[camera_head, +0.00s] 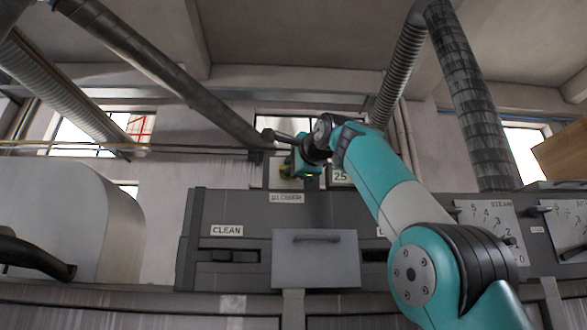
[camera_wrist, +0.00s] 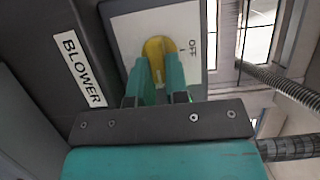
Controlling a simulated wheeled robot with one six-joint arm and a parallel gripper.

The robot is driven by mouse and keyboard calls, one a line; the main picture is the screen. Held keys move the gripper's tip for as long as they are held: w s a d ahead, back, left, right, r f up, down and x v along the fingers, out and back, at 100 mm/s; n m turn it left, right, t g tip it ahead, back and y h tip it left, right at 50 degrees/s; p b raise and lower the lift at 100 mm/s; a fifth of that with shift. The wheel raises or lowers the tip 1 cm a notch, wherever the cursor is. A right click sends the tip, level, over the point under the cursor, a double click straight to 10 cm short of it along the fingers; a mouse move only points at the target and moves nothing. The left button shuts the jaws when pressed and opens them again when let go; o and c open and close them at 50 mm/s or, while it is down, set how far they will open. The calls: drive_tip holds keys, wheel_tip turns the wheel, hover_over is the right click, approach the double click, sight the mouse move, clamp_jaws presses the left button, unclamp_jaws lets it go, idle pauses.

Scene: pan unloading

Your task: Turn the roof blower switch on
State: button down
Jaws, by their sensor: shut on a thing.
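The blower switch (camera_wrist: 158,46) is a yellow rotary knob on a pale plate (camera_wrist: 130,32), seen in the wrist view. The plate carries the word OFF on its right side. A BLOWER label (camera_wrist: 80,68) is beside the plate; it also shows in the head view (camera_head: 286,198). My gripper (camera_wrist: 160,68) has its two teal fingers shut on the knob, one on each side. In the head view my gripper (camera_head: 290,168) is at the switch box above the BLOWER label, and a little yellow shows there. The fingers partly hide the knob and the plate's lower part.
A dark cabinet with a CLEAN label (camera_head: 227,230) and a grey panel with a handle (camera_head: 315,258) lie below the switch. A display reading 25 (camera_head: 341,177) is just right of my gripper. A STEAM dial plate (camera_head: 490,232) is further right. Pipes and ducts run overhead.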

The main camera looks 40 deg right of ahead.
drive_tip(key=shift+w, duration=0.15)
drive_tip(key=c, duration=1.3)
unclamp_jaws()
drive_tip(key=shift+c, duration=0.2)
drive_tip(key=shift+o, duration=1.1)
drive_tip(key=shift+w+f, duration=0.1)
drive_tip(key=shift+w, duration=0.1)
drive_tip(key=shift+s, duration=0.2)
drive_tip(key=p+v, duration=0.1)
drive_tip(key=v, duration=1.6)
